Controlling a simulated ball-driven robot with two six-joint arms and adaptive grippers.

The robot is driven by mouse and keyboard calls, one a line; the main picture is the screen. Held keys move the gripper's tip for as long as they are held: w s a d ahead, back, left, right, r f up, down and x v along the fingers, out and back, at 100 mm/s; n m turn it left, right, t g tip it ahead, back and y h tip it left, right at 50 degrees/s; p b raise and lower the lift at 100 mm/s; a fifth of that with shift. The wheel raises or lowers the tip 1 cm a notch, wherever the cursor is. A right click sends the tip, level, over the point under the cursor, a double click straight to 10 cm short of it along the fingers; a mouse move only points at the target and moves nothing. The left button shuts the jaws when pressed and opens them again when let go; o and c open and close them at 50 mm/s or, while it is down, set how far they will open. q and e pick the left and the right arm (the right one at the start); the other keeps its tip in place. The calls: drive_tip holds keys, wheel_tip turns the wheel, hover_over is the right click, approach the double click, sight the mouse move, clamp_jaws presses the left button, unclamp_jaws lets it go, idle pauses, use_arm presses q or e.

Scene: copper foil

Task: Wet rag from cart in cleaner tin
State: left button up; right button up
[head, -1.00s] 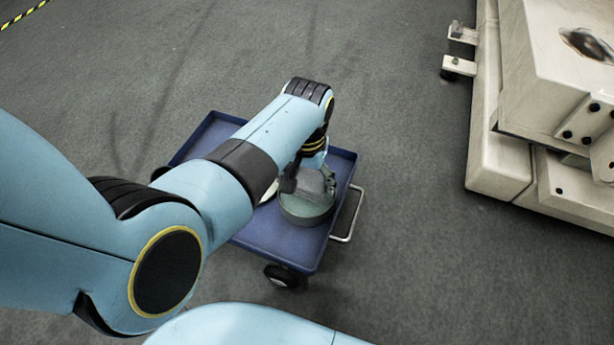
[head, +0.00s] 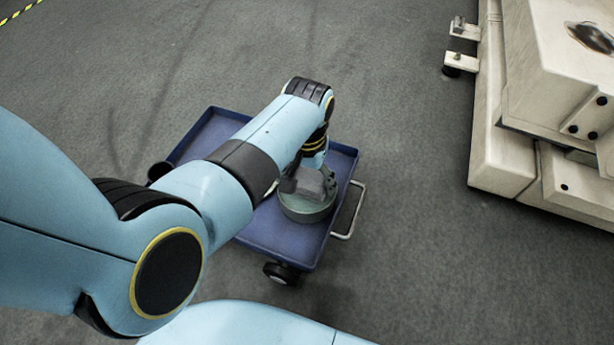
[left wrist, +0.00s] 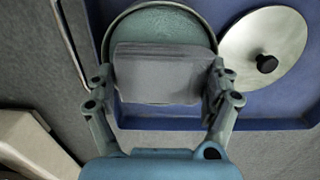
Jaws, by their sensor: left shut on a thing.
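The blue cart (head: 275,232) stands on the floor in the middle of the head view. A round grey-green tin (head: 308,212) sits on it near its right end. The tin also shows at the top of the left wrist view (left wrist: 165,18), its lid off. My left gripper (head: 308,180) is shut on a grey rag (left wrist: 158,75), one finger at each side of it. The rag is at the tin's opening and covers its near part; I cannot tell how deep it sits. A round metal lid with a black knob (left wrist: 285,42) lies beside the tin on the cart. My right gripper is not in view.
The cart has a low raised rim, a metal handle (head: 350,212) at its right end and black wheels. A large cream machine (head: 540,150) stands at the right. Grey floor between it and the cart is clear.

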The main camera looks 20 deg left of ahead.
use_arm(q)
drive_tip(key=shift+f, duration=0.45)
idle(0.9)
idle(1.3)
idle(0.5)
